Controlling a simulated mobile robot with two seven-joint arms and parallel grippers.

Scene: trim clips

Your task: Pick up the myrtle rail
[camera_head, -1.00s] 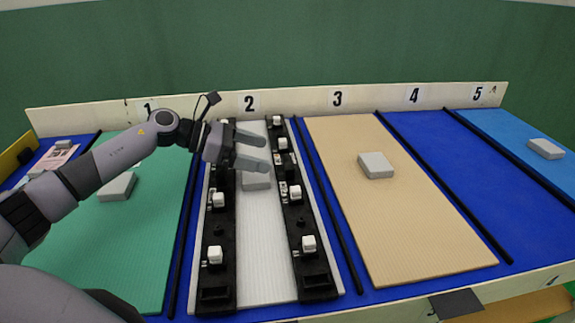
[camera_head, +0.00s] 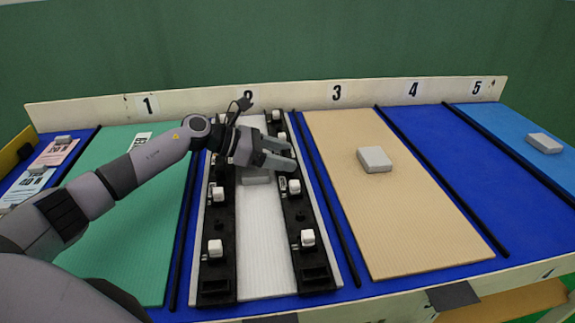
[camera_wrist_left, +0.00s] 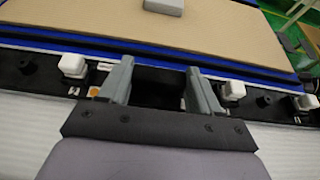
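Two long black rails with white blocky clips lie along the edges of a white ribbed panel (camera_head: 265,260) in lane 2: a left rail (camera_head: 216,270) and a right rail (camera_head: 303,215). No label shows which one is the myrtle rail. My left gripper (camera_head: 292,156) is open, with its fingers at the far half of the right rail. In the left wrist view the fingers (camera_wrist_left: 160,80) stand apart, with a bare dark stretch of the right rail (camera_wrist_left: 160,95) between them and white clips to either side. I cannot tell whether they touch it. My right gripper is not in view.
A grey block (camera_head: 256,176) sits on the white panel under my gripper. Another grey block (camera_head: 374,159) lies on the tan panel (camera_head: 400,220) in lane 3. Lane 4 (camera_head: 450,170) is bare blue. A green panel (camera_head: 125,240) lies left, partly behind my arm.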

